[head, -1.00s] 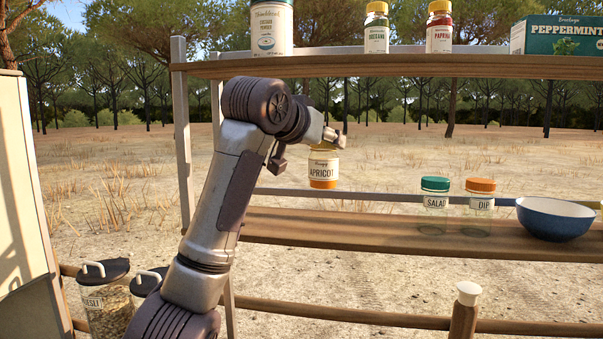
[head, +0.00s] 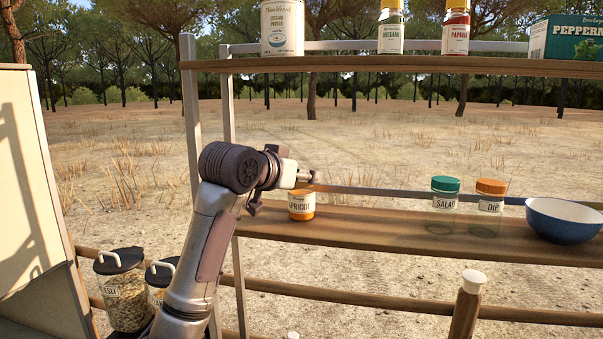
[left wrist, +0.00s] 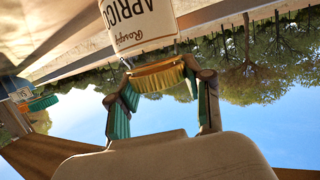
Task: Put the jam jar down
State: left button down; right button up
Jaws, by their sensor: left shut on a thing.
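The apricot jam jar (head: 301,207) is upright at the left end of the lower wooden shelf (head: 350,229), its base level with the shelf board. I cannot tell whether it touches the board. My left gripper (head: 304,179) is above it, shut on its lid. In the left wrist view, which is upside down, the jar's white label (left wrist: 135,22) shows, and the fingers (left wrist: 160,85) close on the yellow lid (left wrist: 157,76). The jar's base is out of that view. My right gripper is not in view.
To the right on the same shelf stand a green-lidded salad jar (head: 444,193), an orange-lidded dip jar (head: 489,196) and a blue bowl (head: 562,221). Shelf space between the apricot and salad jars is clear. The upper shelf (head: 350,65) holds a tin, spice jars and a peppermint box.

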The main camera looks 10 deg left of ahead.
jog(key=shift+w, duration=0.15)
pick_arm(q)
jog(key=c, duration=0.6)
grip_release()
jog(key=shift+d+f, duration=0.1)
jog(key=shift+o, duration=0.6)
jog(key=b+v, duration=0.6)
jog(key=v, duration=0.6)
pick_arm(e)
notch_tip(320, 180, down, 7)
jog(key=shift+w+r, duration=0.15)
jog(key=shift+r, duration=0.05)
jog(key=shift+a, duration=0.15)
